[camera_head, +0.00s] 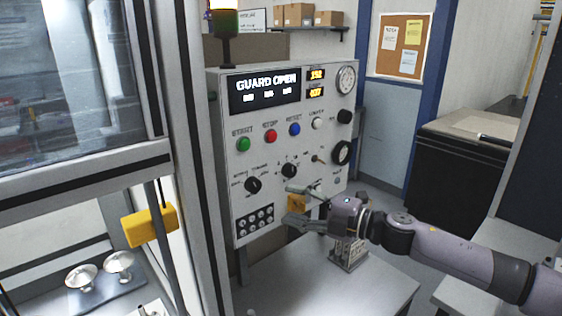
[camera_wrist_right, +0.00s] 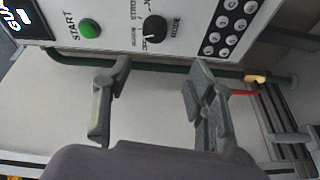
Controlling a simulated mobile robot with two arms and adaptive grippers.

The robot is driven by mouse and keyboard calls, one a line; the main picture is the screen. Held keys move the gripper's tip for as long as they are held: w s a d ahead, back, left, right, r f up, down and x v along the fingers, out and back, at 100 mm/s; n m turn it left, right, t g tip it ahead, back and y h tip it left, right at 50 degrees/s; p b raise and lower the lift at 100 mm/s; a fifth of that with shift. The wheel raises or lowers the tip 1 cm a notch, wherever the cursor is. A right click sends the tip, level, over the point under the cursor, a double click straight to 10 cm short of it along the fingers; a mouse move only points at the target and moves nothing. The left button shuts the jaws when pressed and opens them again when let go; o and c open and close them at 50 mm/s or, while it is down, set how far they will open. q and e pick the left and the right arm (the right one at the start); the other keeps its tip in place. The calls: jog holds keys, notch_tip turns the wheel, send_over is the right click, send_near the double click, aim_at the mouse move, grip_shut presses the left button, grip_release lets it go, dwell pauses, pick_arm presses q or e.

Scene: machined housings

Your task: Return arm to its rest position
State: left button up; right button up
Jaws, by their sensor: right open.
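My right arm comes in from the right in the head view. Its gripper (camera_head: 290,205) is open and empty, in front of the lower part of the control panel (camera_head: 222,150). The wrist view shows the two fingers (camera_wrist_right: 158,75) spread apart with nothing between them. Beyond them are the panel's green START button (camera_wrist_right: 91,30), a black mode knob (camera_wrist_right: 155,29) and a keypad (camera_wrist_right: 229,25). The panel display (camera_head: 265,88) reads GUARD OPEN. My left gripper is not in view.
A light grey table (camera_head: 300,290) lies below the panel, with a small metal block (camera_head: 348,255) under my right wrist. A framed machine enclosure with a yellow box (camera_head: 150,226) stands at left. A dark cabinet (camera_head: 450,170) is at right. Much of the table front is clear.

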jog(key=s+a+f+m+t+h, duration=0.2)
jog(key=s+a+f+m+t, duration=0.15)
jog(key=a+f+m, duration=0.3)
jog(key=s+d+f+m+t+h, duration=0.1)
jog(key=s+d+f+m+h, duration=0.1)
jog(key=s+f+m+h, duration=0.45)
jog(key=s+d+f+m+g+h, duration=0.2)
jog(key=s+d+f+m+g, duration=0.15)
jog(key=s+d+f, duration=0.4)
jog(key=s+d+f+m+g+h, duration=0.25)
jog(key=s+d+f+m, duration=0.2)
jog(key=s, duration=0.65)
jog(key=s+d+f+m+g+h, duration=0.2)
jog(key=s+d+f+m+g, duration=0.3)
jog(key=s, duration=0.4)
notch_tip(320, 180, down, 32)
jog(key=s+r+b, duration=0.1)
jog(key=s+b, duration=0.1)
jog(key=b, duration=0.3)
jog(key=s+d+f+g+b, duration=0.1)
jog(key=s+f+b, duration=0.1)
jog(key=s+f, duration=0.6)
jog(key=s+d+f+g+b, duration=0.1)
jog(key=s+f+b, duration=0.1)
jog(key=s+f, duration=0.7)
notch_tip(320, 180, down, 5)
jog(key=shift+d+r+b, duration=0.1)
jog(key=shift+d+b, duration=0.2)
jog(key=shift+d, duration=0.05)
